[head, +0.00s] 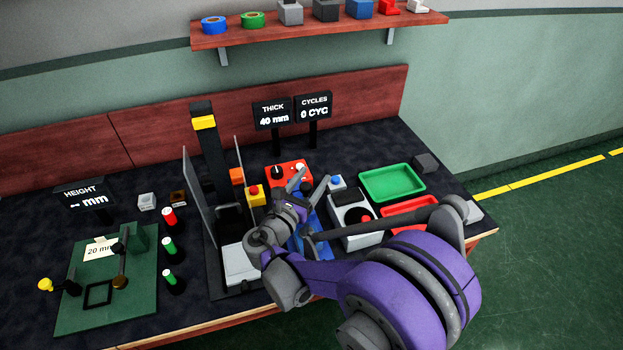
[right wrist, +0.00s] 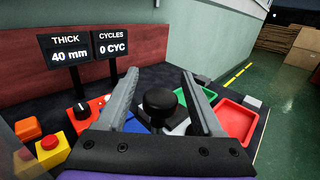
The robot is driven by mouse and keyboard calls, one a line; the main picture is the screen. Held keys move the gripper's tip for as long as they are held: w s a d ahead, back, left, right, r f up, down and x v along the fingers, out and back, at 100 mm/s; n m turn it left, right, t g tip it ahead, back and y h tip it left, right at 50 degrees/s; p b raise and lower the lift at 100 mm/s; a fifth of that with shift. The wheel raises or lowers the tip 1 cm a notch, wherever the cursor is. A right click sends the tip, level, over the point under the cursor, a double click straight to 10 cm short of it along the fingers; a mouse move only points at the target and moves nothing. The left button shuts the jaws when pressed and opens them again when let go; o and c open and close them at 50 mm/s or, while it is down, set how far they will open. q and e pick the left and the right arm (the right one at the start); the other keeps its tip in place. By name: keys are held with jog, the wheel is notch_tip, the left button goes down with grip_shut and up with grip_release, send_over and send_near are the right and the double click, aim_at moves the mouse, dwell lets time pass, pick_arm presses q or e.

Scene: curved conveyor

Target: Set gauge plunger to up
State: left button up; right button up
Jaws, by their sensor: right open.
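My right gripper (head: 309,186) is open over the middle of the bench, and its two fingers also show in the right wrist view (right wrist: 160,76). In that view a round black knob on a short post (right wrist: 160,101) stands between the fingers, with a gap on each side. It looks like the gauge plunger, but I cannot tell for certain; the arm hides it in the head view. A blue base (head: 321,216) lies under the gripper. The THICK display (head: 272,114) reads 40 mm. My left gripper is not in view.
A red box with a black dial (head: 288,172) and a yellow box with a red button (head: 255,195) are close on the left. A white box (head: 352,232), a green tray (head: 391,181) and a red tray (head: 405,207) are on the right. A press-like frame (head: 208,140) stands further left.

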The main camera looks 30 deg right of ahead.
grip_shut()
dwell(1.4)
